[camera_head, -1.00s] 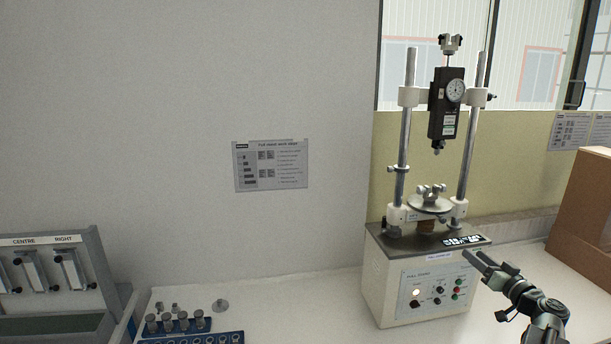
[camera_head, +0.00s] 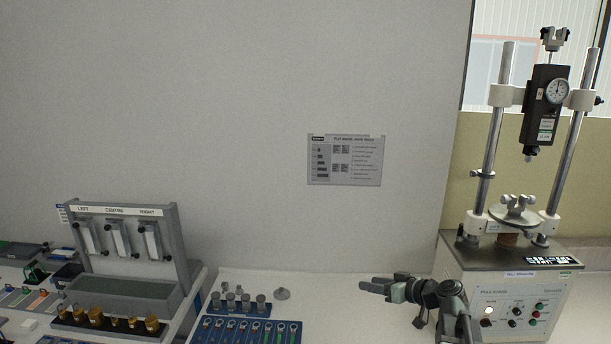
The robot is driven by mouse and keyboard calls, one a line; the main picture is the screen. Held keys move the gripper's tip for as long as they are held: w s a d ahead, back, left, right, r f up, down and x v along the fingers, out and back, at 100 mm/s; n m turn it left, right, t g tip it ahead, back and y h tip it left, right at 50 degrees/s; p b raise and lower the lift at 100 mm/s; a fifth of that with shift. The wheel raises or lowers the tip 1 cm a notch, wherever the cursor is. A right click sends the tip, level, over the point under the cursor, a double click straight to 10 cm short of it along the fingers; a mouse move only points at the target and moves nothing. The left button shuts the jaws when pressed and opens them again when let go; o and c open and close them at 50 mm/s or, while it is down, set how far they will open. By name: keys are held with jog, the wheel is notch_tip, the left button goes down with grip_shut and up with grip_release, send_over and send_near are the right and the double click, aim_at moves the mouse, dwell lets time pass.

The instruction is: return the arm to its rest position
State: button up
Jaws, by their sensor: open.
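My gripper (camera_head: 372,285) is in the lower middle of the head view, at the end of my dark grey arm. Its fingers point left, over the white bench. It is open, and nothing shows between its fingers. It is to the left of the pull stand (camera_head: 515,290), a white box with knobs, two upright columns and a black dial gauge (camera_head: 545,105). Part of my arm is in front of the bench beside the stand's lower left side.
A blue tray (camera_head: 245,330) with several slots stands left of my gripper, with a rack of metal pieces (camera_head: 240,300) behind it. Further left is a grey fixture (camera_head: 180,245) marked left, centre, right, with brass pieces (camera_head: 95,316) before it. A printed sheet (camera_head: 345,160) hangs on the wall.

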jog(key=s+a+f+n+g+h, duration=0.1)
jog(key=s+a+f+g+h, duration=0.45)
jog(key=s+a+f, duration=0.7)
jog(key=s+d+f+m+g+h, duration=0.3)
jog(key=s+d+m+g, duration=0.1)
jog(key=d, duration=0.4)
jog(key=shift+s+m+b, duration=0.35)
jog(key=shift+s+m, duration=0.25)
jog(key=shift+m, duration=0.6)
